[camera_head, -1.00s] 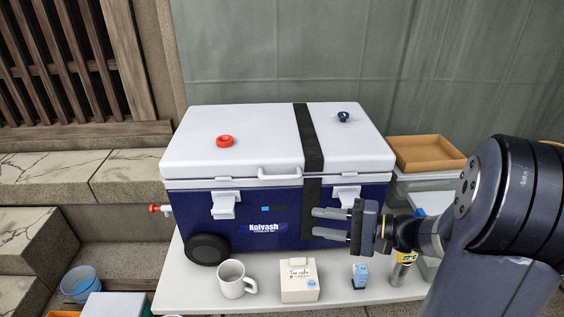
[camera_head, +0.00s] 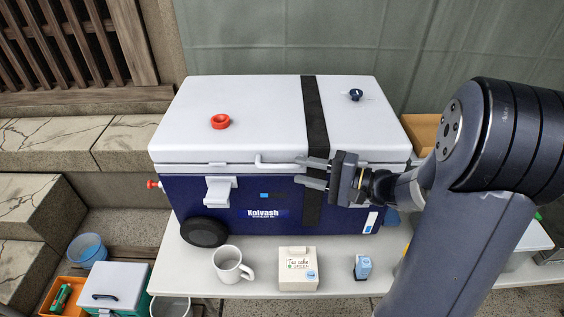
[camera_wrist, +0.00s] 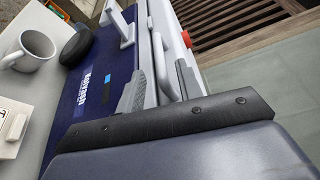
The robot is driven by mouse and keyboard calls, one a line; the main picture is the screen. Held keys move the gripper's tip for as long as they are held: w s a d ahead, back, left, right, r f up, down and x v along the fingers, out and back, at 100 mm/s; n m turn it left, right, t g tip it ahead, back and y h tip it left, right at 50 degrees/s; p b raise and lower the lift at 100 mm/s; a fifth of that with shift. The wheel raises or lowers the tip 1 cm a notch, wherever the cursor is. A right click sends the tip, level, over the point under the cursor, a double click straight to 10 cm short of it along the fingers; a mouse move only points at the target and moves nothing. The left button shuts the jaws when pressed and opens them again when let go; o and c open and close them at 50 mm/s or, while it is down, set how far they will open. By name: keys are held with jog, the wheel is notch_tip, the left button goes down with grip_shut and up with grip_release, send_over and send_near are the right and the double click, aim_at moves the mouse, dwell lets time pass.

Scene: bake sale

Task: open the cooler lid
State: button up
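The blue cooler (camera_head: 245,198) stands on a white table with its white lid (camera_head: 260,110) shut. A dark strap (camera_head: 318,110) runs over the lid and down the front. A white bar handle (camera_head: 275,163) sits at the lid's front edge; it also shows in the wrist view (camera_wrist: 165,68). My gripper (camera_head: 300,171) is open at the handle's right end, in front of the strap. In the wrist view, its fingers (camera_wrist: 162,88) are apart with the handle's bar seen between them; contact is unclear. The left latch (camera_head: 218,190) is visible; my gripper hides the right latch area.
A white mug (camera_head: 230,265), a small box (camera_head: 297,272) and a blue item (camera_head: 362,267) stand before the cooler. A brown tray (camera_head: 422,130) is behind my arm.

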aim_at(290, 168)
jog(key=shift+p+x, duration=0.5)
jog(key=shift+x, duration=2.6)
grip_shut()
